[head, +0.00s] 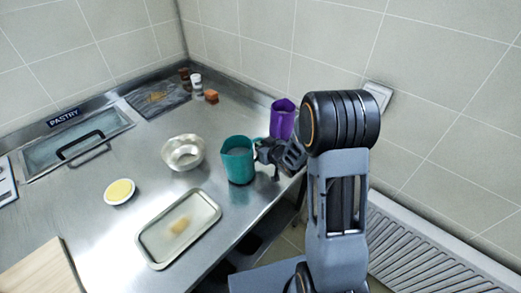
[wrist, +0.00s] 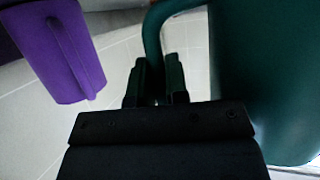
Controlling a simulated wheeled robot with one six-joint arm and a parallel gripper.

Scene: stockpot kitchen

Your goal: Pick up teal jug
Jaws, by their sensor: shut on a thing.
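The teal jug (head: 238,163) is upright at the steel counter, near its right side. I cannot tell whether its base touches the counter. My gripper (head: 262,149) comes from the right and is shut on the jug's handle. In the wrist view the jug's body (wrist: 270,80) fills the right side, and its curved handle (wrist: 155,30) runs down between the fingers of my gripper (wrist: 157,88). The fingers partly hide the lower handle.
A purple jug (head: 282,119) stands close behind my gripper; it also shows in the wrist view (wrist: 62,48). A metal bowl (head: 183,152) is left of the teal jug. A tray (head: 153,243) with a pale piece lies in front. The wall is behind.

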